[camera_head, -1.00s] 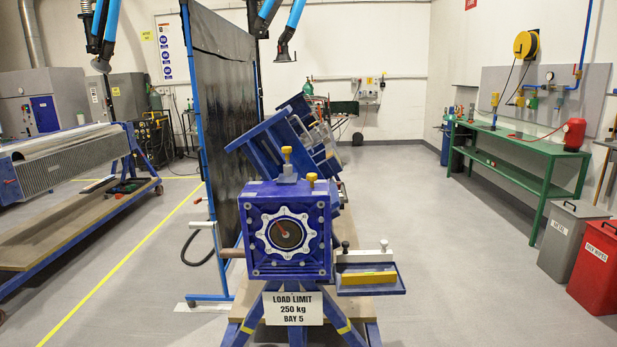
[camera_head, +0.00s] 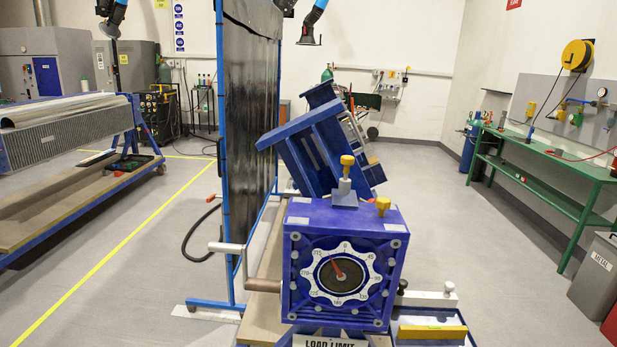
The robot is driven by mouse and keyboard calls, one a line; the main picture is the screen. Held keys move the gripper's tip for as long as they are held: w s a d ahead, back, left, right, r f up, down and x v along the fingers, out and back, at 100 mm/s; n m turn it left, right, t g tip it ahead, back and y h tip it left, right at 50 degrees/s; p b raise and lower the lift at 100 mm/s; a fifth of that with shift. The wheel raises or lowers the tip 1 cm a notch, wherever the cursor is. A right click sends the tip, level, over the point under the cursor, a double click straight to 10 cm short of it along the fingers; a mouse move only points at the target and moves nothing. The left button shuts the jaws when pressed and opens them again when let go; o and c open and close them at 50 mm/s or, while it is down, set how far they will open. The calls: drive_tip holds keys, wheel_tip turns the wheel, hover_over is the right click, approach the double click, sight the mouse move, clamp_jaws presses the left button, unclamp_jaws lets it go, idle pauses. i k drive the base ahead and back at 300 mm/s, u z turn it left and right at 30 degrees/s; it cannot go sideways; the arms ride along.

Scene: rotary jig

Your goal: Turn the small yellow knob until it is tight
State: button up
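The blue rotary jig's gearbox (camera_head: 303,222) stands in the middle of the view, with a white numbered dial ring and a red pointer on its front face. Two yellow knobs show on its top. The small yellow knob (camera_head: 383,203) sits low near the right of the top face. A taller yellow knob (camera_head: 347,160) stands on a grey block (camera_head: 344,194) to its left and farther back. I cannot tell how tight either knob is. My gripper is not in view, and nothing touches the knobs.
A crank handle (camera_head: 226,248) sticks out left of the gearbox. A blue tray (camera_head: 404,319) with a yellow bar is at its lower right. A dark welding screen (camera_head: 250,130) stands behind left. A tilted blue frame (camera_head: 313,147) rises behind. Floor (camera_head: 480,240) at right is clear.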

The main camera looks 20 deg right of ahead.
sight(383, 203)
drive_tip(key=u, duration=0.1)
drive_tip(key=i, duration=1.35)
drive_tip(key=z, duration=0.8)
drive_tip(key=i, duration=0.75)
drive_tip(key=z, duration=0.45)
drive_tip(key=k, duration=0.85)
drive_tip(key=z, duration=0.15)
drive_tip(key=i, duration=0.85)
drive_tip(key=u, duration=0.1)
